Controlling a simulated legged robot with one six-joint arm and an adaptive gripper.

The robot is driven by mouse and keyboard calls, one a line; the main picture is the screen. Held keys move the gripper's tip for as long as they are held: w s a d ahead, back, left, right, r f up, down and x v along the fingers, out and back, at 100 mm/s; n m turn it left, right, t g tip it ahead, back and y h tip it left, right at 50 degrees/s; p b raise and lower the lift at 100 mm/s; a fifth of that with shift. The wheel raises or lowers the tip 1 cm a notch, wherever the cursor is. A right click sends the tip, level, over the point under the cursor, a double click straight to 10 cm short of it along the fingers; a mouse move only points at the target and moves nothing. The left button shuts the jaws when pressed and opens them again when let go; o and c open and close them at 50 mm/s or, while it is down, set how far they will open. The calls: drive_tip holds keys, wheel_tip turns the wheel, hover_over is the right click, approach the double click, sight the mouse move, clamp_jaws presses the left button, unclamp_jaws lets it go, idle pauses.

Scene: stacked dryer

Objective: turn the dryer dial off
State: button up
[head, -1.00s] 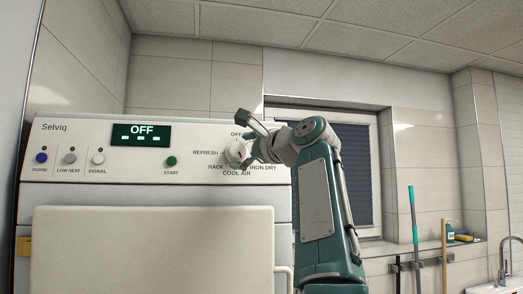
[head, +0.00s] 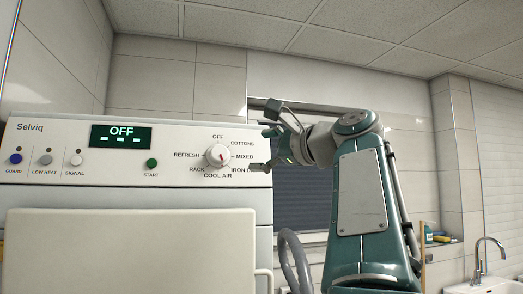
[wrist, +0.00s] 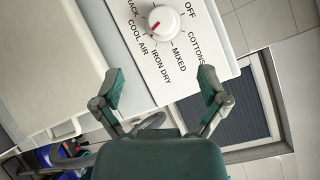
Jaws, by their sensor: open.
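The dryer dial (head: 217,155) is a white round knob on the white control panel, ringed by printed labels with OFF at the top. It also shows in the wrist view (wrist: 163,20), where its red mark points to the lower left, roughly toward COOL AIR and away from OFF. The green display (head: 121,136) reads OFF. My gripper (head: 266,149) is open and empty, to the right of the dial and apart from it. In the wrist view my gripper's fingers (wrist: 160,84) are spread below the dial. Nothing hides the dial.
A START button (head: 152,163) and several smaller buttons lie left of the dial. A dark window blind (head: 303,195) is behind my arm. A grey hose (head: 293,262) hangs beside the dryer. A sink tap (head: 488,247) stands at the far right.

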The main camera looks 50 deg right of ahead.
sight(221, 156)
drive_tip(key=w+a+f+m+t+h, duration=0.15)
drive_tip(key=m+h, duration=0.25)
drive_tip(key=m, duration=0.4)
drive_tip(key=w+a+f+m+t+h, duration=0.1)
drive_tip(key=a+f+m+t+h, duration=0.2)
drive_tip(key=m, duration=0.4)
drive_tip(key=shift+g+h, duration=0.7)
drive_tip(key=shift+g, duration=0.05)
drive_tip(key=x, duration=1)
drive_tip(key=shift+w+d+r, duration=0.1)
drive_tip(key=shift+w+d, duration=0.15)
drive_tip(key=shift+d, duration=0.15)
drive_tip(key=c, duration=1.2)
